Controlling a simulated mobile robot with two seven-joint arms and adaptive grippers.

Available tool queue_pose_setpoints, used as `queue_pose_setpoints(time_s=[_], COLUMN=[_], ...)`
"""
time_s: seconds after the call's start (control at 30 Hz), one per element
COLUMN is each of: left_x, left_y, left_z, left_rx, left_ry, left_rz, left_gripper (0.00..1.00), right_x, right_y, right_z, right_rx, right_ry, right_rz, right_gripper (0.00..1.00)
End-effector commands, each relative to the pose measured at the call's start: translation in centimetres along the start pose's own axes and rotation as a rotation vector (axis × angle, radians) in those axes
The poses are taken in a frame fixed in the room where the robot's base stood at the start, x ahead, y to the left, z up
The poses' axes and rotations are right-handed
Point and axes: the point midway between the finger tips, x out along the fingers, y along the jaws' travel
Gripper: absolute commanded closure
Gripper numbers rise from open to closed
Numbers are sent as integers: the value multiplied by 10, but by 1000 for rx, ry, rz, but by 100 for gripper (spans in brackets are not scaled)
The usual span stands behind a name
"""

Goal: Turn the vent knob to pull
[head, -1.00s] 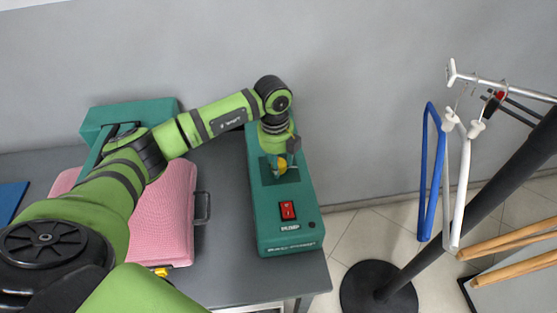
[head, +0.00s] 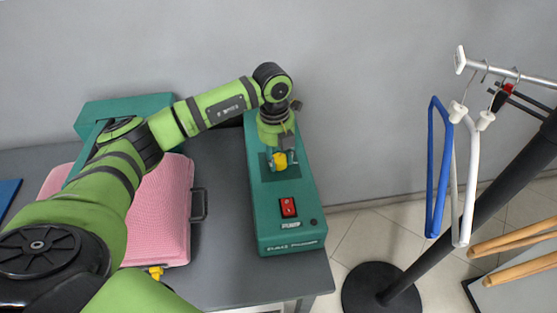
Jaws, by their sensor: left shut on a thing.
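The vent knob (head: 281,162) is yellow and sits in a dark recessed panel on top of a green machine box (head: 290,243). My left gripper (head: 281,160) reaches down over the knob from above, with its fingers shut on it. The fingers and wrist hide part of the knob, and I cannot read any pull marking beside it. My right gripper is not in view.
A red rocker switch (head: 288,207) is on the same box, near its front. A pink padded press (head: 163,215) with a dark handle stands left on the grey table (head: 226,262). A rack with blue (head: 437,170) and white hangers stands at right.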

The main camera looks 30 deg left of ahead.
Motion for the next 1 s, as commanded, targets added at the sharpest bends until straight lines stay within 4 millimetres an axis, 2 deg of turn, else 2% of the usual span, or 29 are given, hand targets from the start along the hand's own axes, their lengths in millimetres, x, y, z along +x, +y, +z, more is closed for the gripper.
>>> queue_pose_setpoints(time_s=[0.03,0.4,1.0], left_x=[6,6,6], left_y=[0,0,1], left_z=[-2,-2,-1], left_rx=[47,398,935], left_ry=[8,31,67], left_rz=[1,1,1], left_gripper=[93,93,93], right_x=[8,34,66], right_y=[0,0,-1], right_z=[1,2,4], right_rx=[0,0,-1], right_ry=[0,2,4], right_rz=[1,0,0], right_gripper=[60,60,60])
